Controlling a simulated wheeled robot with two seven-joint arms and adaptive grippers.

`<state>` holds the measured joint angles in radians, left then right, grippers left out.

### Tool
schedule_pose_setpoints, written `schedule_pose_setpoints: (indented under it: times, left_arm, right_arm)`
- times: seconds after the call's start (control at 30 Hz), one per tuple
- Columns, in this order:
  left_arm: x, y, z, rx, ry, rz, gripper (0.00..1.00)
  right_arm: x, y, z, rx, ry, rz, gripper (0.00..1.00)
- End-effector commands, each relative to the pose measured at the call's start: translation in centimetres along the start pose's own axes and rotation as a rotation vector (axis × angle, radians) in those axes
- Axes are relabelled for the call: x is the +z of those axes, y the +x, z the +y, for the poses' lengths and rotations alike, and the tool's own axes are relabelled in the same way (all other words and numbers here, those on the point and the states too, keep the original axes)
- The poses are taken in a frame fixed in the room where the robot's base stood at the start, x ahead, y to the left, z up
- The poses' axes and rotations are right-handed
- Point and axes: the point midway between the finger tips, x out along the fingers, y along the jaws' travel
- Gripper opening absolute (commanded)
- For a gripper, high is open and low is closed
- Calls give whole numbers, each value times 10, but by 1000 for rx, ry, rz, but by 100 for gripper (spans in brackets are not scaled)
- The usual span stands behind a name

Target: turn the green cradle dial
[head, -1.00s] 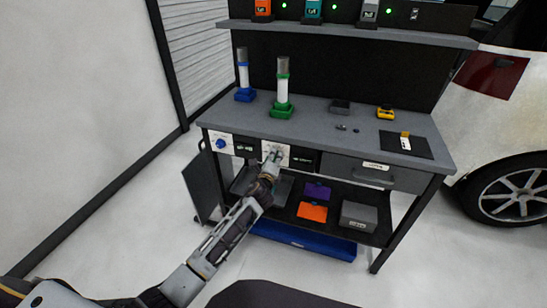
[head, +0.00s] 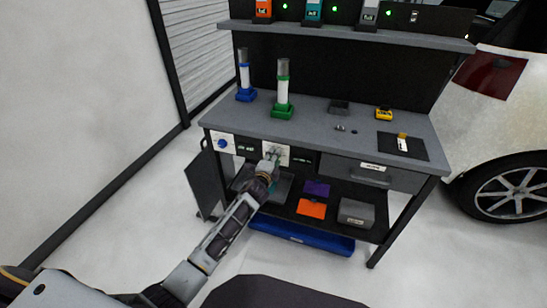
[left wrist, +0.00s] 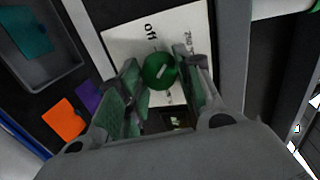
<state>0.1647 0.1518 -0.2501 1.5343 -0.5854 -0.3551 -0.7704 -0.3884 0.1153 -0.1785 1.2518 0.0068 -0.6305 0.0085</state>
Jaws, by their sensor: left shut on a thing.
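The green dial (left wrist: 160,71) is on a white panel (left wrist: 127,42) on the front of the workbench, with a light pointer mark on its face and an "Off" label beside it. My left gripper (left wrist: 160,80) has its two fingers on either side of the dial and is shut on it. In the head view my left gripper (head: 272,158) covers the dial. The green cradle (head: 283,112) stands on the bench top above, holding an upright white roll (head: 282,90) with a grey top. My right gripper is not in view.
A blue dial (head: 222,143) is on a second white panel to the left, below the blue cradle (head: 245,95). A drawer (head: 400,179) is to the right. The lower shelf holds an orange item (head: 311,208), a purple item (head: 317,188) and a grey box (head: 356,213).

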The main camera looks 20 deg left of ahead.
Motion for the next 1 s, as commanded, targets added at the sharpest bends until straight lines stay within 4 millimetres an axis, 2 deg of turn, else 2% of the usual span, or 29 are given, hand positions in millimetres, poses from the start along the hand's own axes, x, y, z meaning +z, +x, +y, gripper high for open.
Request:
schedule_pose_setpoints:
  times: [0.3, 0.57, 0.8, 1.0]
  left_arm:
    - [2, 0, -2, 7, -171, 28, 11]
    - [3, 0, -2, 15, -324, 53, 11]
    - [4, 0, -2, 24, -527, 87, 11]
    - [4, 0, -2, 29, -661, 110, 11]
  right_arm:
    - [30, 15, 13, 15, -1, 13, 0]
    - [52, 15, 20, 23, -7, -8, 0]
    - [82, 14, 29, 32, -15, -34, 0]
    - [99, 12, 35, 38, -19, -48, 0]
